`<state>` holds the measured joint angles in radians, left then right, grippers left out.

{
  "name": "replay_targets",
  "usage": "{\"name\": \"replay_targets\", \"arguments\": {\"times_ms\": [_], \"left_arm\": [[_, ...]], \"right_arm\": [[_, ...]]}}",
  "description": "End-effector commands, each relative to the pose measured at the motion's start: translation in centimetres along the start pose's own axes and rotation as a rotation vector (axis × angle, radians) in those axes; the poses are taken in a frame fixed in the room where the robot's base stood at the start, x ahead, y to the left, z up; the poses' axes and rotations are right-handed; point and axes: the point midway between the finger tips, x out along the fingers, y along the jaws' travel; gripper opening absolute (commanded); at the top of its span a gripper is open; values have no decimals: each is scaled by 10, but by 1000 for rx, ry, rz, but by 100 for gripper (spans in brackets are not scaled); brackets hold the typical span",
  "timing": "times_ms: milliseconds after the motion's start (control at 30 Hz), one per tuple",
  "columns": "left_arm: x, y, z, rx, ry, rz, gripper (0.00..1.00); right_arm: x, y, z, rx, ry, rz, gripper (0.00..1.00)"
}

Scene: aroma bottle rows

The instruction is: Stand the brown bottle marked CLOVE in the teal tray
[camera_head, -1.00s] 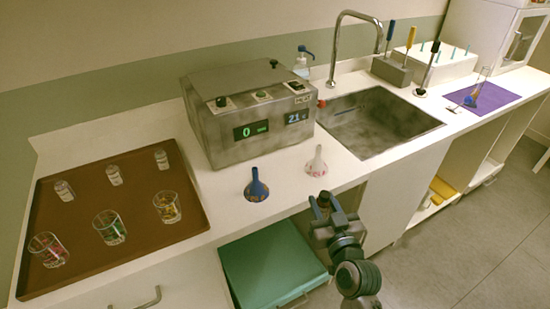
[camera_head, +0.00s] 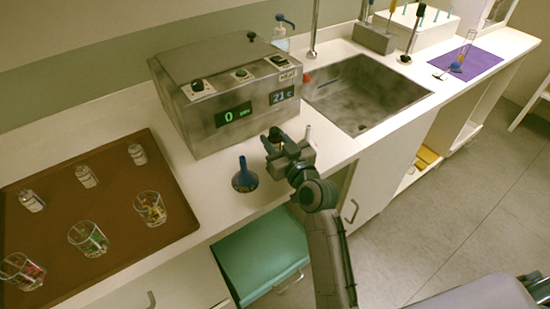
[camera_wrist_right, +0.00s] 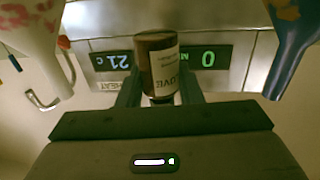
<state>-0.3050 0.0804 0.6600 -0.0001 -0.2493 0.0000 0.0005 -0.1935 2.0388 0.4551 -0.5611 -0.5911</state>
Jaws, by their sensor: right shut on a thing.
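The brown CLOVE bottle (camera_wrist_right: 160,68) is upright between the fingers of my right gripper (camera_wrist_right: 160,92); the end of its label, "OVE", reads in the right wrist view. In the head view the dark bottle top (camera_head: 275,132) shows at my right gripper (camera_head: 276,142), which is shut on it over the counter's front part, in front of the grey heater box. My left gripper is not in view.
A blue funnel (camera_head: 245,178) stands just left of my right gripper, and a white funnel (camera_head: 308,131) is mostly hidden behind it. The heater box (camera_head: 225,100) is behind. A brown tray (camera_head: 120,225) holds glasses and small bottles at left. The sink (camera_head: 365,95) is at right.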

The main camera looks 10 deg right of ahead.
Motion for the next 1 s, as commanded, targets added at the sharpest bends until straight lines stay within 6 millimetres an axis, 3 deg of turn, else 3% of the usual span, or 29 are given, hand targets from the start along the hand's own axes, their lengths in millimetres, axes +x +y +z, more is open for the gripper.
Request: {"name": "replay_targets", "arguments": {"times_ms": [133,300,867,900,1000], "left_arm": [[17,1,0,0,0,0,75],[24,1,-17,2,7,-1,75],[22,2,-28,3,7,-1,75],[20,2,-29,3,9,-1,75],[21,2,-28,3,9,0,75]], "right_arm": [[0,0,20,-1,0,0,9],[0,0,37,-1,0,1,9],[0,0,40,-1,0,1,9],[0,0,40,-1,0,0,40],[0,0,40,-1,0,0,54]]}}
